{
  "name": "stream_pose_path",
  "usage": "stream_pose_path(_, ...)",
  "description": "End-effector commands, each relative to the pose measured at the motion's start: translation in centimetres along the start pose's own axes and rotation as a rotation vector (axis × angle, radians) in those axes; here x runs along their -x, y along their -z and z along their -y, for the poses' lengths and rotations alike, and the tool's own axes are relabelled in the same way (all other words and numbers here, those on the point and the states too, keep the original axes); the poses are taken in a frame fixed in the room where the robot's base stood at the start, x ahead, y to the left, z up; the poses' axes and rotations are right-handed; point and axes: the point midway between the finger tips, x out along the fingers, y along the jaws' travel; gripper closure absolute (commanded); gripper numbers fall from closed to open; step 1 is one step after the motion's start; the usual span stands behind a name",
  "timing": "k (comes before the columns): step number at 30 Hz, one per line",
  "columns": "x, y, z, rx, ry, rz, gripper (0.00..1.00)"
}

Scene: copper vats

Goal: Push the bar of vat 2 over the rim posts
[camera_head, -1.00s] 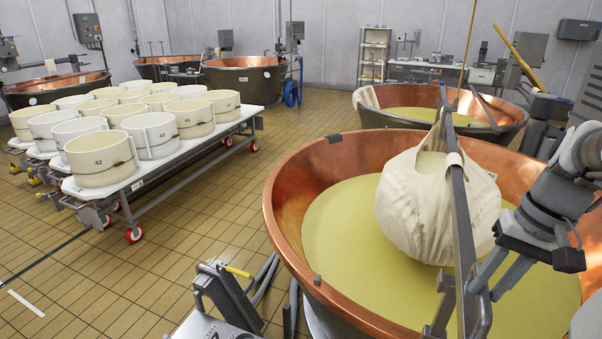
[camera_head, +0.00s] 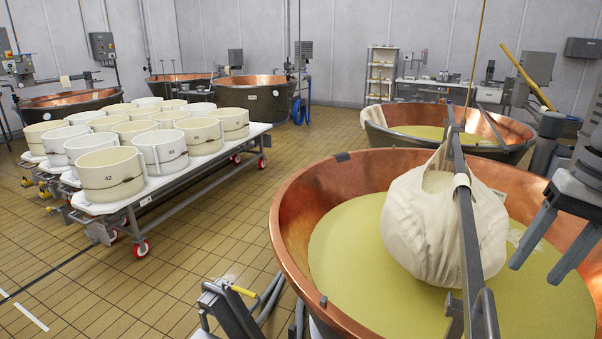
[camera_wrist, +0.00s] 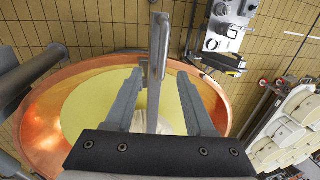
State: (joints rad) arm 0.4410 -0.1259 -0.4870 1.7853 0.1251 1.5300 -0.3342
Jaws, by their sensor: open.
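A grey metal bar (camera_head: 469,235) spans the large copper vat (camera_head: 300,195), running from the far side to the near rim. A white cloth bag (camera_head: 430,225) hangs from it over the pale yellow liquid. The bar's near end has an upright plate by the rim, beside a dark post (camera_head: 454,318) partly cut off. My gripper (camera_head: 535,272) is open and empty, right of the bar and apart from it, above the vat. In the wrist view the bar (camera_wrist: 153,95) appears between the fingers of my gripper (camera_wrist: 160,75), beyond them; the bag is mostly hidden there.
A second copper vat (camera_head: 375,117) stands behind. A trolley (camera_head: 207,160) with several white moulds stands at left on the tiled floor. A grey machine with a yellow handle (camera_head: 230,305) stands close to the vat's left front.

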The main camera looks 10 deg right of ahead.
Motion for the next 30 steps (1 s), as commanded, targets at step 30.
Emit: stream_pose_path(30, 4.9, 0.4, 2.2, 0.058, -0.02, -0.034, 0.45)
